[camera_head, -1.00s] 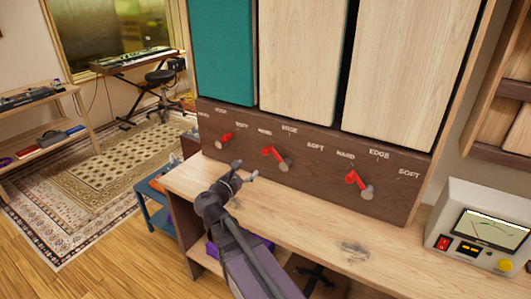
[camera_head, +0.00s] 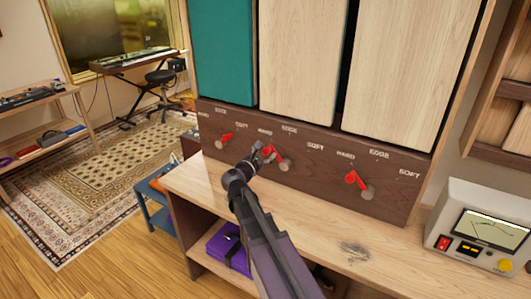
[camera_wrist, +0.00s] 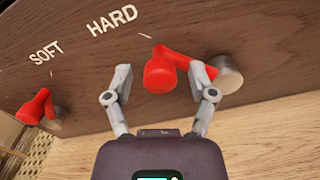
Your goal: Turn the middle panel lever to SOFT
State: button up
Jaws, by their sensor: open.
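The middle panel lever (camera_head: 269,151) is red with a round metal pivot (camera_head: 285,165) on the dark wooden panel (camera_head: 318,168). It points up and left toward its HARD mark; EDGE (camera_head: 289,130) and SOFT (camera_head: 315,147) lie to the right. My gripper (camera_head: 264,150) is at this lever. In the wrist view my gripper (camera_wrist: 160,84) is open, with one finger on each side of the lever's red knob (camera_wrist: 160,74). I cannot tell whether the fingers touch it.
A left red lever (camera_head: 225,138) and a right red lever (camera_head: 355,180) flank the middle one. A wooden shelf top (camera_head: 310,210) runs below the panel. A meter box (camera_head: 485,230) stands at the right. A purple item (camera_head: 230,250) lies on the lower shelf.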

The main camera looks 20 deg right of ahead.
jog(key=shift+w+d, duration=0.1)
jog(key=shift+d, duration=0.05)
grip_shut()
